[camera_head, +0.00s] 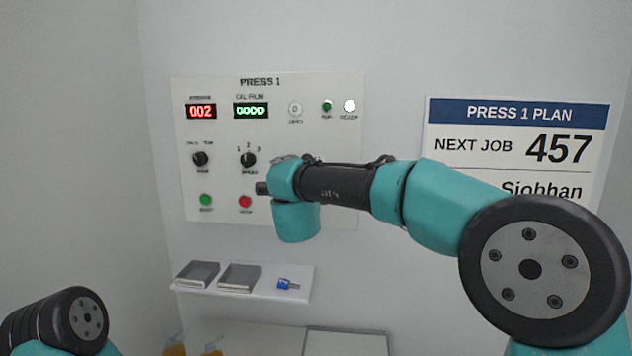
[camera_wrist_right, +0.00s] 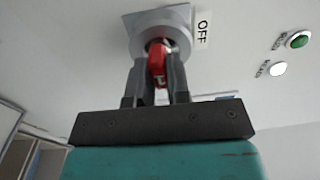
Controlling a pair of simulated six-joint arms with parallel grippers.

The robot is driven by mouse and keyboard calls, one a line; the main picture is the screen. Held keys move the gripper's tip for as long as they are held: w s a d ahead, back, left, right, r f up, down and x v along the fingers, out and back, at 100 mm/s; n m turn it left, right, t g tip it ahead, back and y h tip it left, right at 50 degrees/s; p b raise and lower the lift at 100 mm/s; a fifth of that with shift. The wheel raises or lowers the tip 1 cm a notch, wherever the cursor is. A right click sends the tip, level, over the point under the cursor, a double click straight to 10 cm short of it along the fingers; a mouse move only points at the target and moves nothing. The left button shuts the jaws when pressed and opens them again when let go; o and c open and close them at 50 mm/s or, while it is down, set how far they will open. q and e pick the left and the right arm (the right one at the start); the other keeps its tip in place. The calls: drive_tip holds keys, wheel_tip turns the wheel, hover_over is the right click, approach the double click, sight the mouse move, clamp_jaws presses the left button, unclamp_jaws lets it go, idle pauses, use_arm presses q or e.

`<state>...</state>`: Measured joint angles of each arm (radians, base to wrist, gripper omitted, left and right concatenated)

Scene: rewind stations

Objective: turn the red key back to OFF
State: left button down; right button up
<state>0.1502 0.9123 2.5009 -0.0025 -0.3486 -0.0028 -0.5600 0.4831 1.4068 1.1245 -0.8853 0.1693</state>
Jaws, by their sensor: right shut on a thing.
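The red key (camera_wrist_right: 157,62) sits in a round grey lock (camera_wrist_right: 160,32) in the right wrist view, beside a white OFF label (camera_wrist_right: 203,30). My right gripper (camera_wrist_right: 160,75) is shut on the key, with one finger on each side of it. In the head view my right arm covers the key and the gripper's fingertips. The key's exact angle against the OFF mark is hard to tell. Of my left arm only a link shows at the lower left of the head view; its gripper is out of view.
The PRESS 1 panel (camera_head: 300,84) carries displays, black knobs and green and red buttons. A PRESS 1 PLAN sign (camera_head: 516,114) hangs at right, partly behind my right arm.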

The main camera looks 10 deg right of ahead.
clamp_jaws()
drive_tip(key=shift+f+n, duration=0.1)
drive_tip(key=shift+n, duration=3.3)
drive_tip(key=shift+d, duration=0.1)
drive_tip(key=n, duration=0.6)
drive_tip(key=shift+n+y, duration=0.4)
